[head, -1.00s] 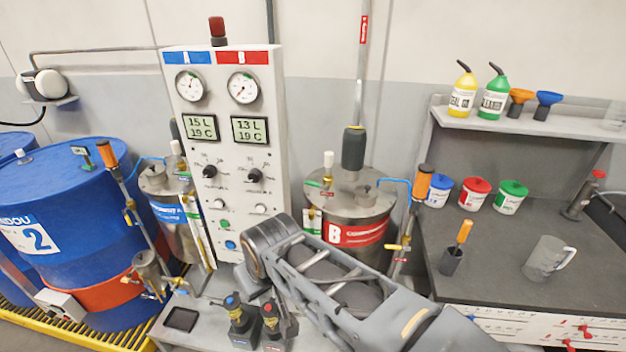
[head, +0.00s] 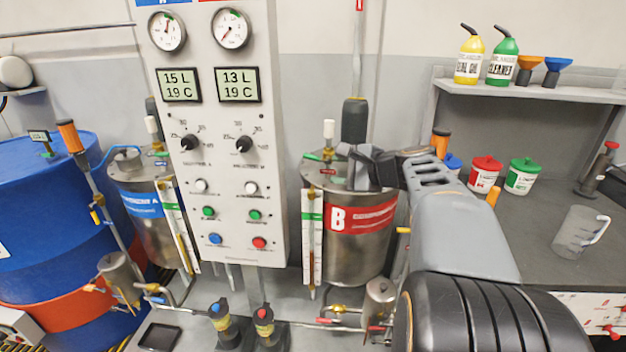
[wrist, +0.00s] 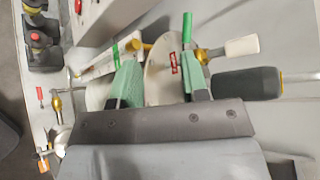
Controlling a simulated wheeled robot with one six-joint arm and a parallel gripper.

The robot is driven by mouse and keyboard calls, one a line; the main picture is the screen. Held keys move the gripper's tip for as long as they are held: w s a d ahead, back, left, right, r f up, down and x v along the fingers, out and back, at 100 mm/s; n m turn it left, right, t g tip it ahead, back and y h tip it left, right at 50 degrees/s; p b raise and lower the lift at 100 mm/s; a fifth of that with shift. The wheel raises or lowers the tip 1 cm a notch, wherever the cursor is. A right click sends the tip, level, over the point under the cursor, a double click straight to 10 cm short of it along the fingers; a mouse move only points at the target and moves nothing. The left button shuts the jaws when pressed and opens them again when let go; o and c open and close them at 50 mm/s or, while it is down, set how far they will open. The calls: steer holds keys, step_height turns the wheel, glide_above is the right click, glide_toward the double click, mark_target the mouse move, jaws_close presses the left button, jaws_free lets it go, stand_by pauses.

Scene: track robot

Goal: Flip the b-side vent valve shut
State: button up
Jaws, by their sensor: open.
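The B tank (head: 345,240) is a steel vessel with a red B label. On its lid stands a white-capped vent fitting (head: 328,132) with a brass base, which also shows at the right in the wrist view (wrist: 242,46). A small green lever (wrist: 187,28) sticks out beside the brass body; whether it is at an end stop is unclear. A red tag (wrist: 175,62) shows between the fingers. My gripper (head: 352,165) is over the lid, its green-padded fingers (wrist: 162,78) apart and empty. The lever lies beyond the fingertips, near the right finger.
A dark agitator motor (head: 354,122) stands on the lid behind my gripper. The control cabinet (head: 225,130) rises to the left, with a sight gauge (head: 312,240) between it and the tank. A bench (head: 540,230) with tubs and a jug lies to the right.

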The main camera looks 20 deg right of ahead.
mark_target(315, 158)
steer(key=shift+m+t, duration=0.9)
steer(key=w, duration=0.4)
steer(key=w+a+f, duration=0.1)
steer(key=w, duration=0.3)
steer(key=w+f, duration=0.1)
steer(key=w, duration=0.4)
steer(key=shift+w+a+f, duration=0.1)
steer(key=shift+a+f, duration=0.05)
steer(key=shift+a, duration=0.05)
steer(key=shift+c, duration=0.5)
jaws_close()
